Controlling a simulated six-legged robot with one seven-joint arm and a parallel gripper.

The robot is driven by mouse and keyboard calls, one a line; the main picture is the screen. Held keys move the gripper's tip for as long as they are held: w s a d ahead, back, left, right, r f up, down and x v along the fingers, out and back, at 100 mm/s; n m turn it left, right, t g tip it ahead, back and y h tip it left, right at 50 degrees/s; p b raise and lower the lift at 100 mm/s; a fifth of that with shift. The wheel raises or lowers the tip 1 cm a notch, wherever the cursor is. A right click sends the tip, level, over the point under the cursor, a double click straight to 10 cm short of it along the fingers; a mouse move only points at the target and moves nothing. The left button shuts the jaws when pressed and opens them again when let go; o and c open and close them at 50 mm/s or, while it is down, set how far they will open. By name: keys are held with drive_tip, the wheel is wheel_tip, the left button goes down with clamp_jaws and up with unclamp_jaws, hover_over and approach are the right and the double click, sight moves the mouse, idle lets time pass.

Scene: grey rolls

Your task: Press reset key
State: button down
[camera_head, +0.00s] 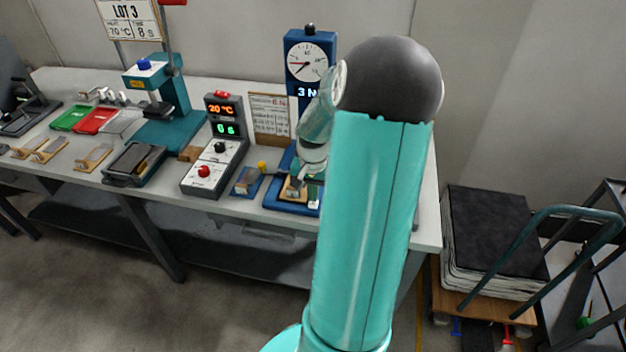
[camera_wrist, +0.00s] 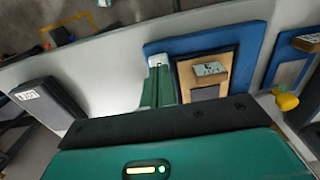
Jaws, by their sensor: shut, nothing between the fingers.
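A blue tester (camera_head: 311,50) with a round dial and a "3 N" readout stands on the bench, partly behind my arm. Its blue base (camera_wrist: 225,36) carries a wooden piece (camera_wrist: 228,72) with a small labelled block (camera_wrist: 209,71). A small pale key (camera_wrist: 158,59) sits near the base's corner; it also shows in the head view (camera_head: 314,204). Its marking is not readable, so I cannot confirm it reads reset. My gripper (camera_wrist: 158,75) is shut and empty, its green fingertips at or just over this key. Contact cannot be told. In the head view my gripper is mostly hidden.
A controller (camera_head: 214,165) with lit displays, a black knob and a red knob stands to the left. A yellow knob (camera_wrist: 287,101) is beside the blue base. A dark labelled box (camera_wrist: 48,105) lies at left in the wrist view. A loaded cart (camera_head: 492,245) stands right.

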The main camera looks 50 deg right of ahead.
sight(313, 204)
drive_tip(key=shift+f, duration=0.6)
drive_tip(key=shift+a+f, duration=0.1)
drive_tip(key=shift+f, duration=0.4)
drive_tip(key=shift+s+a+f, duration=0.15)
drive_tip(key=shift+s+f, duration=0.1)
drive_tip(key=shift+f, duration=0.3)
drive_tip(key=shift+w+d+r, duration=0.25)
drive_tip(key=shift+r, duration=0.05)
wheel_tip(313, 204, up, 15)
drive_tip(key=shift+f, duration=0.15)
